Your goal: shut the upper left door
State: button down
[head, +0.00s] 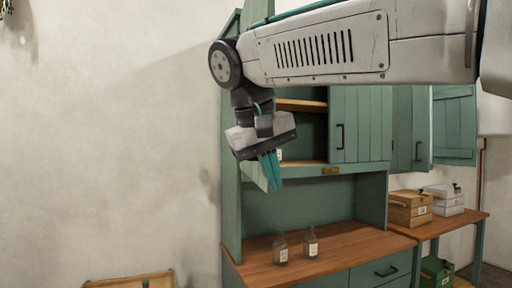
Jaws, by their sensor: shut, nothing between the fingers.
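The green upper cabinet (376,166) stands on a wooden-topped base. Its upper left door (258,12) is open and stands out from the front. My arm hides most of it; a strip shows above the arm and its lower end shows below the gripper. The left compartment is open, with wooden shelves (300,105) inside. The upper right door (362,125) is shut, with a dark handle. My gripper (271,172), with teal fingers, is shut and empty, pointing down in front of the open door's lower part. I cannot tell whether it touches the door.
Two small bottles (280,249) (311,242) stand on the wooden counter (345,243) below. A side table (440,226) at right holds a wooden box (409,208) and a white box (445,198). Another green door (454,127) stands at far right. Bare wall fills the left.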

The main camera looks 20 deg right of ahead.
jog(key=w+a+r+m+t+h, duration=0.1)
jog(key=w+a+r, duration=0.3)
jog(key=r, duration=0.2)
jog(key=w+a+r+m+h, duration=0.1)
jog(key=w+a+r+m, duration=0.1)
jog(key=w+a+r, duration=0.4)
jog(key=d+f, duration=0.7)
jog(key=d, duration=0.3)
jog(key=shift+s+d, duration=0.25)
